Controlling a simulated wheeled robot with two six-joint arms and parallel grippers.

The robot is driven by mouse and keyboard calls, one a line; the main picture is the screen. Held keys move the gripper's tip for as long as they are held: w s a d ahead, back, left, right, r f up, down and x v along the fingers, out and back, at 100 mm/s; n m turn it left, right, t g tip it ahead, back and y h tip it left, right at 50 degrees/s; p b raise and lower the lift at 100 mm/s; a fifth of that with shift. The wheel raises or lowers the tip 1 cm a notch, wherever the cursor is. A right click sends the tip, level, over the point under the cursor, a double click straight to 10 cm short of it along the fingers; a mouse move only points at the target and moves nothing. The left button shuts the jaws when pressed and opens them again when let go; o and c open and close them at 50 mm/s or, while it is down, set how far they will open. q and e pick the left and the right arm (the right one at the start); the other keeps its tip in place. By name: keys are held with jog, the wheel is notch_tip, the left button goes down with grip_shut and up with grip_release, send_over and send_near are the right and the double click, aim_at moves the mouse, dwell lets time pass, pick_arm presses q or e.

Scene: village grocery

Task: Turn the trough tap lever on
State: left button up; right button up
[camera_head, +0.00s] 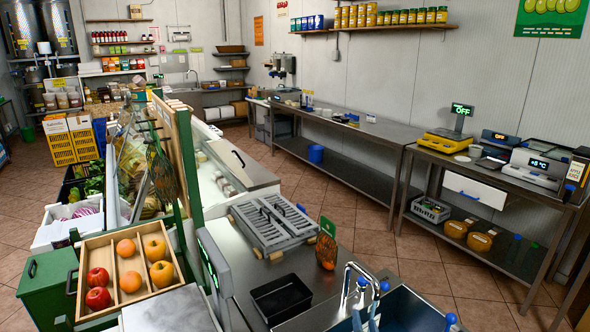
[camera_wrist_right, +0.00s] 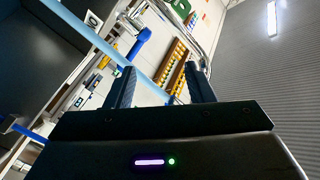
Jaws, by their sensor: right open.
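The trough (camera_head: 418,312) is a steel-rimmed basin with a dark blue inside at the bottom right of the head view. A chrome tap (camera_head: 352,272) with a curved spout stands at its left end. Small blue parts (camera_head: 384,286) show beside the tap; which one is the lever I cannot tell for sure. In the right wrist view my right gripper (camera_wrist_right: 160,88) is open and empty. A blue lever-like part (camera_wrist_right: 141,40) shows beyond its fingers, apart from them. My left gripper is out of view.
A black tray (camera_head: 281,298) and a grey slatted rack (camera_head: 272,222) lie on the steel counter left of the tap. A wooden fruit crate (camera_head: 125,272) stands further left. Steel tables (camera_head: 352,130) line the right wall. Tiled floor (camera_head: 415,275) lies open behind the trough.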

jog(key=s+f+n+g+y, duration=0.2)
jog(key=s+n+g, duration=0.2)
jog(key=s, duration=0.6)
jog(key=s+f+n+g+y, duration=0.15)
jog(key=s+n+g, duration=0.25)
jog(key=s, duration=0.5)
jog(key=s+d+r+n+g+h, duration=0.1)
jog(key=s+d+r+g+h, duration=0.2)
jog(key=s, duration=0.8)
jog(key=s+d+r+g+h, duration=0.1)
jog(key=s+d+g, duration=0.3)
jog(key=s, duration=0.7)
jog(key=d+f+b, duration=0.1)
jog(key=d+f, duration=0.1)
jog(key=f, duration=1.5)
jog(key=d+f+b, duration=0.1)
jog(key=d+f, duration=0.1)
jog(key=f, duration=1.5)
jog(key=s+f+g+b, duration=0.1)
jog(key=s+f+b, duration=0.1)
jog(key=s+f, duration=1.6)
jog(key=shift+s+d+f+m+g, duration=0.15)
jog(key=shift+d+f+m+g, duration=0.25)
jog(key=shift+f, duration=0.55)
